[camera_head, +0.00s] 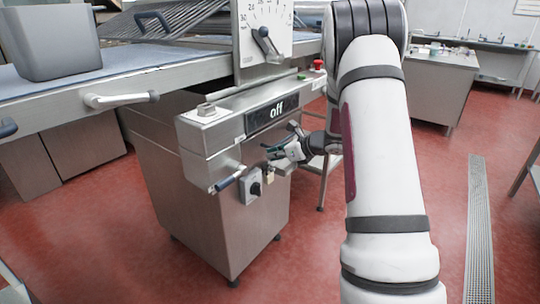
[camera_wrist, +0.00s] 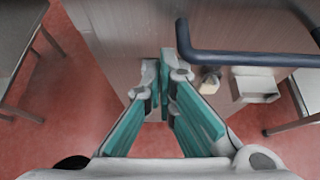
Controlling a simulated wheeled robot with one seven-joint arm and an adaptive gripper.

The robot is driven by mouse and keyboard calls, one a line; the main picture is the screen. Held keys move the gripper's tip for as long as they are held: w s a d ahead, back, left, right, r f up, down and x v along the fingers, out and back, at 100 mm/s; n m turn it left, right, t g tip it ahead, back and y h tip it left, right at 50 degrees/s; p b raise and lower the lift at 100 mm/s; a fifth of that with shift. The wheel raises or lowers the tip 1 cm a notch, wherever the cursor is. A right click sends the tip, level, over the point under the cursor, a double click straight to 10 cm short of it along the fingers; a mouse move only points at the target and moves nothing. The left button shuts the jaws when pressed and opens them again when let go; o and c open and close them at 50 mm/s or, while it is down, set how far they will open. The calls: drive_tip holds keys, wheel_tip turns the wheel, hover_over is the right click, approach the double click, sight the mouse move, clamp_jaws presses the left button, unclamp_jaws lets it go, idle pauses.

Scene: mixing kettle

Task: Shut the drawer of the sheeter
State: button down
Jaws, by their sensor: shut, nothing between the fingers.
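Under the housing a steel box-like front, seemingly the drawer (camera_head: 207,168), sticks out toward me. A dark blue bar handle (camera_head: 228,179) is on it. In the wrist view a dark blue bar handle (camera_wrist: 250,58) crosses the upper right. My gripper (camera_head: 280,150) is at the right part of the front, below the label. In the wrist view my gripper (camera_wrist: 164,88) has its teal fingers together and empty, left of the bar and apart from it. How far the drawer is out is unclear.
A rotary switch box (camera_head: 253,186) sits below the housing, close to my gripper. A red button (camera_head: 318,65) is on top. A white lever (camera_head: 120,99) sticks out at the left, under a grey bin (camera_head: 50,40). Red floor is free at front left.

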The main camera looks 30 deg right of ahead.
drive_tip(key=p+v, duration=0.2)
drive_tip(key=v, duration=0.8)
drive_tip(key=t+y+p, duration=0.2)
drive_tip(key=t+p, duration=0.3)
drive_tip(key=p, duration=0.1)
approach(255, 148)
drive_tip(key=shift+t, duration=0.4)
drive_tip(key=x, duration=0.2)
drive_tip(key=b+x, duration=0.1)
drive_tip(key=x, duration=0.1)
drive_tip(key=f+b+x, duration=0.1)
drive_tip(key=x, duration=0.2)
drive_tip(key=shift+a, duration=0.1)
drive_tip(key=b+x, duration=0.1)
drive_tip(key=x, duration=0.3)
drive_tip(key=shift+w+a+f, duration=0.15)
drive_tip(key=shift+w, duration=0.3)
drive_tip(key=shift+r, duration=0.2)
